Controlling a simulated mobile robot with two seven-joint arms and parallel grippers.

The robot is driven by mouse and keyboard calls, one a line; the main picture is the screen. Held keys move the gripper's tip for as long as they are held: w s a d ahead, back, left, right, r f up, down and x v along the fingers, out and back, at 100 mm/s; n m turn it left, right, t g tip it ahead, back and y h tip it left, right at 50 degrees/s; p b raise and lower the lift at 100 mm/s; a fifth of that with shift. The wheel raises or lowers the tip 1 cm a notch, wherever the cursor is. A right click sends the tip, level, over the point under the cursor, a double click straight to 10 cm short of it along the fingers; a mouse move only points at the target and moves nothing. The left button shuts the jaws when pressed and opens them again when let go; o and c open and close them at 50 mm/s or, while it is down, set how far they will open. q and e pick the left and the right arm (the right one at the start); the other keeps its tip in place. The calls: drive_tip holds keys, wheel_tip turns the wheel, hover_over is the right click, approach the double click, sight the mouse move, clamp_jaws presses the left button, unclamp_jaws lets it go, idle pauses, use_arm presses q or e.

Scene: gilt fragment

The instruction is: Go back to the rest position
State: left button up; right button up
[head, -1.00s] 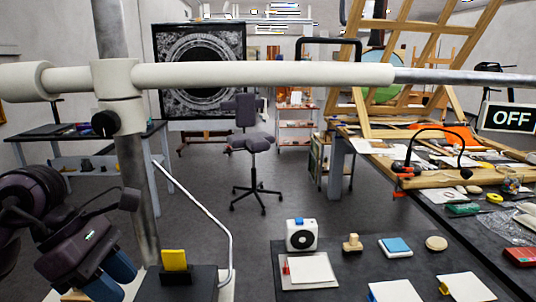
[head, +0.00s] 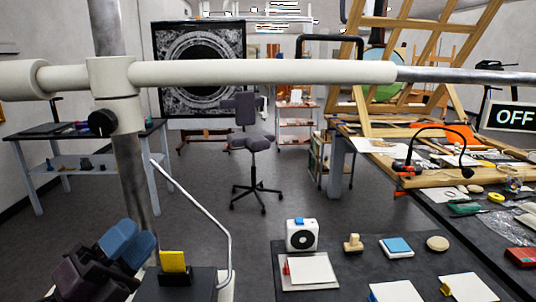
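My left gripper (head: 130,243) is at the lower left, with a dark purple-black body and two blue fingers pointing up. The fingers overlap in this view, so the gap between them cannot be judged. No object shows in them. The gripper is just left of a yellow block (head: 173,262) on a dark stand and appears apart from it. My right gripper is not in view.
A pale horizontal bar on a metal post (head: 270,73) crosses the view. A dark worktop (head: 350,262) at the lower right holds a white boxed device (head: 301,235), pads and notes. A swivel chair (head: 252,145) stands on open floor.

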use_arm(q)
drive_tip(key=s+a+f+n+g+y, duration=0.1)
drive_tip(key=a+f+n+y, duration=0.4)
drive_tip(key=f+n+y, duration=0.5)
drive_tip(key=a+f+n+g+y, duration=0.1)
drive_tip(key=a+f+n+y, duration=0.4)
drive_tip(key=f+n+y, duration=0.5)
drive_tip(key=s+d+f+n+g+h, duration=0.1)
drive_tip(key=s+f+n+g, duration=0.3)
drive_tip(key=s+f+g, duration=0.4)
drive_tip(key=s+d+f+n+g+h, duration=0.1)
drive_tip(key=s+f+n+g, duration=0.35)
drive_tip(key=s, duration=0.65)
drive_tip(key=w+f+m+t+h, duration=0.1)
drive_tip(key=w+f+t, duration=0.6)
drive_tip(key=f, duration=0.4)
drive_tip(key=shift+w+t, duration=0.4)
drive_tip(key=shift+t, duration=0.15)
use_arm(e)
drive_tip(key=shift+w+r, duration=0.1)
use_arm(q)
drive_tip(key=shift+a+f, duration=0.1)
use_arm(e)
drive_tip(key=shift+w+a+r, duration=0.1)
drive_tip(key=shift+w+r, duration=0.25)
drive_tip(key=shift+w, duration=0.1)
